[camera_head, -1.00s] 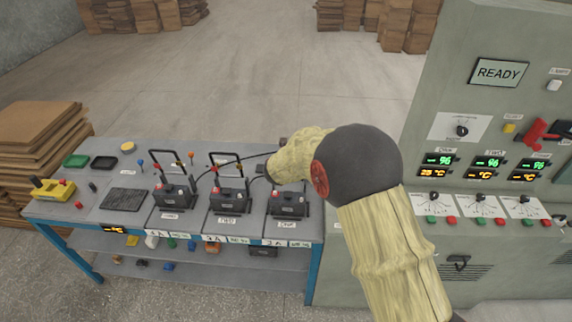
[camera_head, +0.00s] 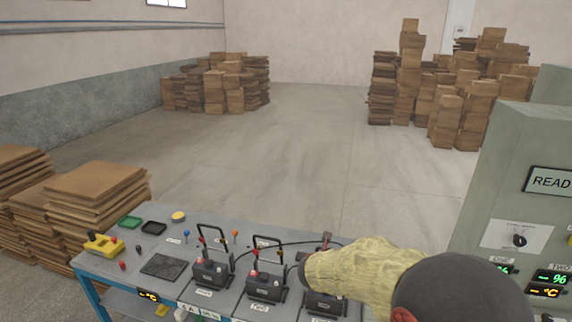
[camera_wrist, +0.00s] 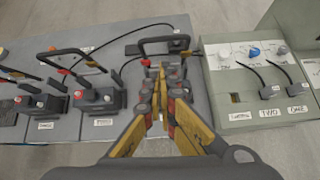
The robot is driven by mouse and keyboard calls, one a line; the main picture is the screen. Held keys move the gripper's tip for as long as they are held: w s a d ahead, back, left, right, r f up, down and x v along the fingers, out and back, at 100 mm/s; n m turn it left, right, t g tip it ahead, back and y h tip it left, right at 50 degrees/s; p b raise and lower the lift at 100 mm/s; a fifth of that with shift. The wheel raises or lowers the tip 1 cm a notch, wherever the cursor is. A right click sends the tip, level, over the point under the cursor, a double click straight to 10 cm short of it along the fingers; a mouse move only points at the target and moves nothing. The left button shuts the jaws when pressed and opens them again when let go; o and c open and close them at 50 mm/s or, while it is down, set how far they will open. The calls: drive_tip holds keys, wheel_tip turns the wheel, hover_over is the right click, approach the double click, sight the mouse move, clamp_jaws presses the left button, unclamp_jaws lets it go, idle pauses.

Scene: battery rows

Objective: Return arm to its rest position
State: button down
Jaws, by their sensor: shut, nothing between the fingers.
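My gripper (camera_wrist: 163,85) is shut and empty in the wrist view, its yellow and dark fingers together. It hangs over the rightmost battery, which it mostly hides; that battery's raised handle (camera_wrist: 168,41) shows behind the fingertips. In the head view my arm (camera_head: 365,270) reaches in from the lower right over the same end of the battery row. The middle battery (camera_head: 265,286) and left battery (camera_head: 211,273) stand upright on the grey bench (camera_head: 130,246) with handles raised. In the wrist view a cable runs behind the handles.
The grey cabinet (camera_head: 516,165) with a READY screen stands close at the right. Its socket panel (camera_wrist: 255,60) has two dark cables. A yellow device (camera_head: 103,244), dark mat (camera_head: 163,265) and small trays lie on the bench's left.

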drive_tip(key=s+d+m+g+h+b, duration=0.15)
drive_tip(key=s+d+m, duration=0.25)
drive_tip(key=s+m, duration=0.45)
drive_tip(key=s+d+m+g+h, duration=0.1)
drive_tip(key=s+d+m+g, duration=0.25)
drive_tip(key=s+m, duration=0.5)
drive_tip(key=s+a+r+m+y+b, duration=0.1)
drive_tip(key=s+m+y+b, duration=0.1)
drive_tip(key=s+m, duration=0.3)
drive_tip(key=s+a+r+m+y+b, duration=0.1)
drive_tip(key=s+m+b, duration=0.3)
drive_tip(key=s, duration=0.5)
drive_tip(key=s+a+r+m+t+y+b, duration=0.1)
drive_tip(key=s+a+r+m+y+b, duration=0.1)
drive_tip(key=s+m, duration=0.3)
drive_tip(key=shift+s+a+r+m+y+b, duration=0.2)
drive_tip(key=shift+s+r+m+y+b, duration=0.2)
drive_tip(key=shift+s, duration=1.1)
